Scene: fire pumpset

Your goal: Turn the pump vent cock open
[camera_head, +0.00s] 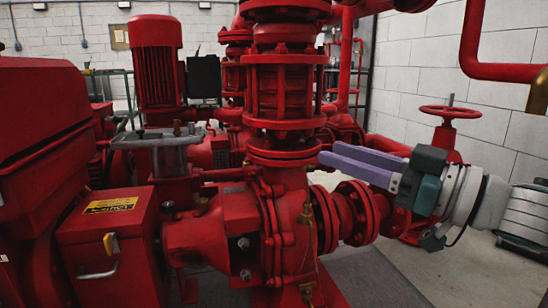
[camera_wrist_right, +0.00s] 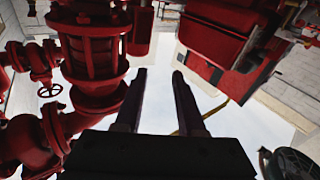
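The red pump casing (camera_head: 287,232) stands in the middle of the head view, below a flanged vertical pipe. A small brass fitting (camera_head: 307,212) on its right side looks like the vent cock, but its handle is too small to read. My right gripper (camera_head: 328,154) comes in from the right, above the flanged side pipe and apart from the brass fitting. Its two purple fingers are spread with nothing between them. The wrist view also shows the right gripper (camera_wrist_right: 159,72) open and empty; I cannot make out the cock there. My left gripper is not in view.
A red handwheel valve (camera_head: 450,112) stands behind my right arm. The flanged side pipe (camera_head: 355,210) lies below the gripper. A vertical flanged pipe (camera_head: 282,90) rises left of the fingertips. A red engine (camera_head: 40,150) fills the left. Floor (camera_head: 375,280) is clear at front right.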

